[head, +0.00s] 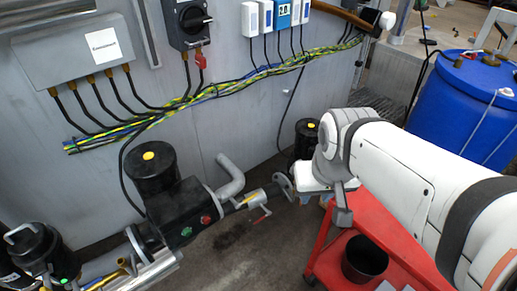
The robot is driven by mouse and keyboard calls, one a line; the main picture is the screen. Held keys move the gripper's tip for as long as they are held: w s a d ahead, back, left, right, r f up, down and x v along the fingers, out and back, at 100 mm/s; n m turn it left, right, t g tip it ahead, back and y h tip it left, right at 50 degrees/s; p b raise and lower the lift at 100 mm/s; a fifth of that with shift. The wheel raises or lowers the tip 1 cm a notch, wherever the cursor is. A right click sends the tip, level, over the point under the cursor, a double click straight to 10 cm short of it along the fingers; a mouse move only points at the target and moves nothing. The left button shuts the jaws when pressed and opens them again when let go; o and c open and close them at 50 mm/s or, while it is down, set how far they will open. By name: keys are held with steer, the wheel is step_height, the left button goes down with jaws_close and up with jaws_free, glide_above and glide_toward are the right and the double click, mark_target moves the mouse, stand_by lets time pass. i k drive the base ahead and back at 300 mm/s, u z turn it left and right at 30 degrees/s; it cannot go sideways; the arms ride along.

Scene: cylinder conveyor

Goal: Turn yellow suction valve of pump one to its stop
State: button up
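A small yellow part (123,265), possibly a valve handle, shows on the silver pipework at the bottom left. A yellow rod-like piece (104,281) lies beside it. A black pump (175,212) with a yellow dot on its motor and red and green buttons stands to their upper right. I cannot tell which pump is pump one. My gripper (342,207) hangs at right of centre, well away from the yellow part. Only a grey finger shows clearly; its opening is hidden.
A red cart (368,215) holding a black bucket (364,258) stands under my arm. A blue drum (466,105) is at the right. A second black motor (307,138) stands near the wall. Bundled cables and a grey box (84,48) are on the wall. The floor between pump and cart is clear.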

mark_target(237, 205)
steer(key=z, duration=0.85)
steer(key=k, duration=0.65)
steer(key=u, duration=0.9)
steer(key=i, duration=1)
steer(key=u, duration=0.1)
